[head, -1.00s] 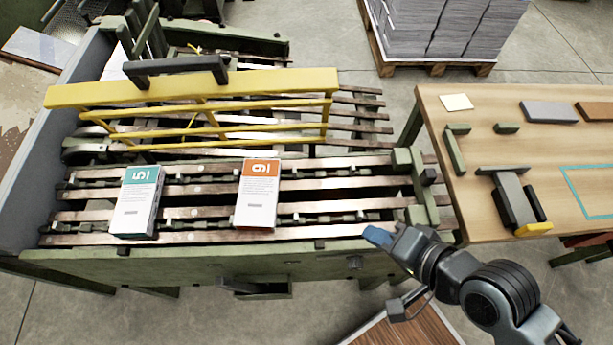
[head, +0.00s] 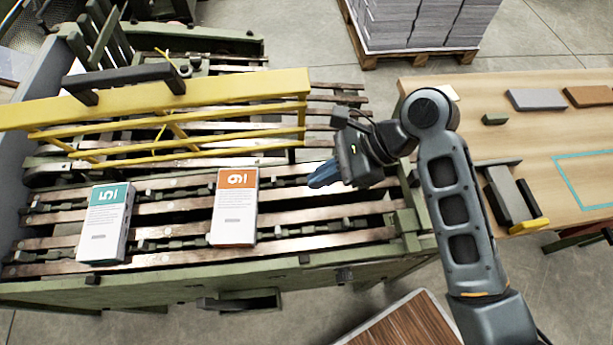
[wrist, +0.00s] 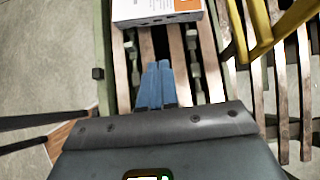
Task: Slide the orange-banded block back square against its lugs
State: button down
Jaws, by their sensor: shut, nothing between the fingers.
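The orange-banded block (head: 235,210), white with an orange band marked 9 or 6, lies on the slatted rails of the green machine. It also shows at the top edge of the wrist view (wrist: 158,8), partly cut off. The lugs (head: 278,182) are small dark-green pieces on bars between the rails; whether the block touches any is not clear. My gripper (head: 322,176) is shut and empty, its blue fingertips over the rails to the right of the block, apart from it. The wrist view shows the fingertips (wrist: 157,66) together, pointing toward the block.
A teal-banded block (head: 107,222) marked 5 lies further left on the rails. A yellow guard frame (head: 160,100) with a dark handle stands behind the blocks. A wooden table (head: 560,185) with tools is at the right. A paper stack on a pallet (head: 405,50) stands behind.

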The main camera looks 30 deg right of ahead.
aim_at(253, 204)
jog(key=x, duration=0.8)
jog(key=shift+a+f+b, duration=0.1)
jog(key=shift+f+b, duration=0.1)
jog(key=shift+b, duration=0.2)
jog(key=shift+w+a, duration=0.25)
jog(key=shift+a, duration=0.35)
jog(key=shift+w+a, duration=0.25)
jog(key=shift+a, duration=0.3)
jog(key=shift+w+a, duration=0.3)
jog(key=shift+a, duration=0.45)
jog(key=shift+r+p, duration=0.1)
jog(key=shift+p, duration=0.2)
jog(key=shift+w+a+r+p, duration=0.2)
jog(key=shift+a+p, duration=0.15)
jog(key=shift+p, duration=0.4)
jog(key=shift+a+p, duration=0.2)
jog(key=shift+p, duration=0.2)
jog(key=shift+a+f, duration=0.2)
jog(key=shift+f, duration=0.05)
